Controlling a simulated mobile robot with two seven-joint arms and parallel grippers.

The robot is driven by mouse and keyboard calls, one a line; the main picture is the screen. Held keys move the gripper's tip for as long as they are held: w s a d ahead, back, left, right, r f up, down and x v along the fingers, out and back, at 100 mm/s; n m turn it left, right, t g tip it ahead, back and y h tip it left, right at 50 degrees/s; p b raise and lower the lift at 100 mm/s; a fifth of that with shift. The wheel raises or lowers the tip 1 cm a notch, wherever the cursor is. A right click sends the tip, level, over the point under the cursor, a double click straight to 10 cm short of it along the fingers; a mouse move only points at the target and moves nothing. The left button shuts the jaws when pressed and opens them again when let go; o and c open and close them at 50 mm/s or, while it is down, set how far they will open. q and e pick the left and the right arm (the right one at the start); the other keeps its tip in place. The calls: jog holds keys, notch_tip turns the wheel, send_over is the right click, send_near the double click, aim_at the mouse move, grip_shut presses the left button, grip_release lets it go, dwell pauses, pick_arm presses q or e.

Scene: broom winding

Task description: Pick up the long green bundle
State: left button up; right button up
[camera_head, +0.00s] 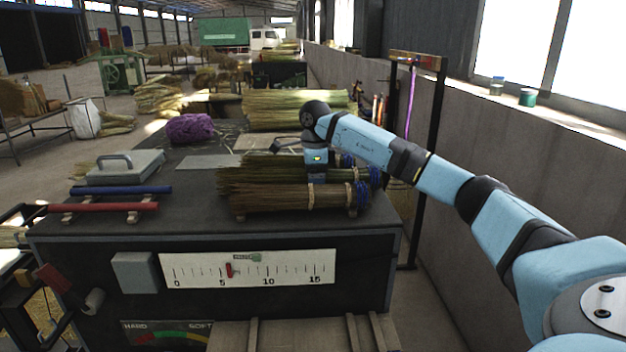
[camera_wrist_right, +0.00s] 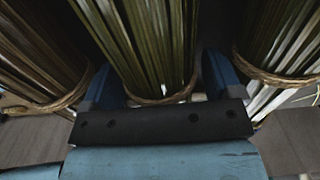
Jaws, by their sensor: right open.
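Several long bundles of green-brown stalks (camera_head: 265,172) lie side by side on the dark bench, tied with bands near their right ends. My right gripper (camera_head: 316,178) points down at them from above, its fingers hidden behind the front bundle (camera_head: 280,198) in the head view. In the right wrist view the open jaws (camera_wrist_right: 162,85) stand on either side of a green bundle (camera_wrist_right: 145,45) with a twine band. I cannot tell whether the jaws touch it. A larger pile of long green stalks (camera_head: 290,108) lies farther back. My left gripper is not in view.
Neighbouring bundles lie close on both sides of the jaws (camera_wrist_right: 35,65) (camera_wrist_right: 285,50). The dark bench (camera_head: 150,228) also holds a grey handled plate (camera_head: 125,167), blue and red rods (camera_head: 120,190) and purple twine (camera_head: 190,128). A black post frame (camera_head: 430,160) and wall stand right.

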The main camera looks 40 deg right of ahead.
jog(key=c, duration=1)
jog(key=shift+r, duration=0.1)
jog(key=shift+c, duration=0.2)
notch_tip(320, 180, up, 20)
jog(key=p, duration=0.2)
